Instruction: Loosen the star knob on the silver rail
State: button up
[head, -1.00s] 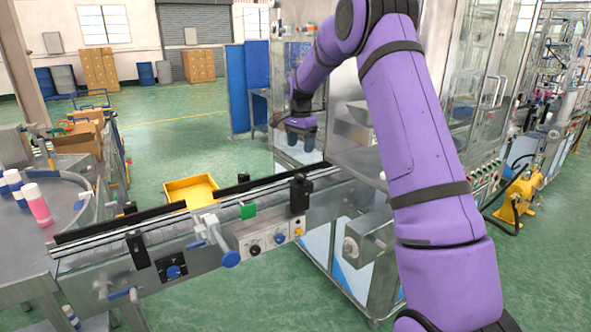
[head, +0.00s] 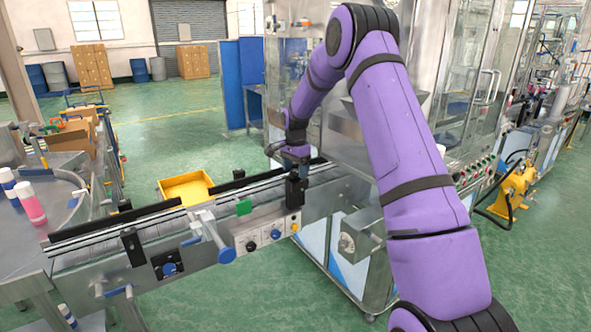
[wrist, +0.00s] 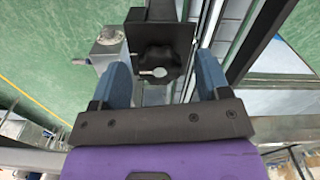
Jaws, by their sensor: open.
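The black star knob (wrist: 153,62) shows in the wrist view on the face of a black clamp block (wrist: 160,30), with a bright metal pin across its middle. The black clamp block also shows in the head view (head: 295,191), standing on the silver rail (head: 110,238) of the conveyor. I cannot make out the knob itself in the head view. My gripper (wrist: 163,66) is open, with one blue finger to each side of the knob in the wrist view. I see gaps between fingers and knob; the depth between them is unclear. In the head view my gripper (head: 294,155) is right at the block's top.
Metal machine cabinets stand to the right.

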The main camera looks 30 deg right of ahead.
jog(key=c, duration=0.9)
jog(key=shift+c, duration=0.2)
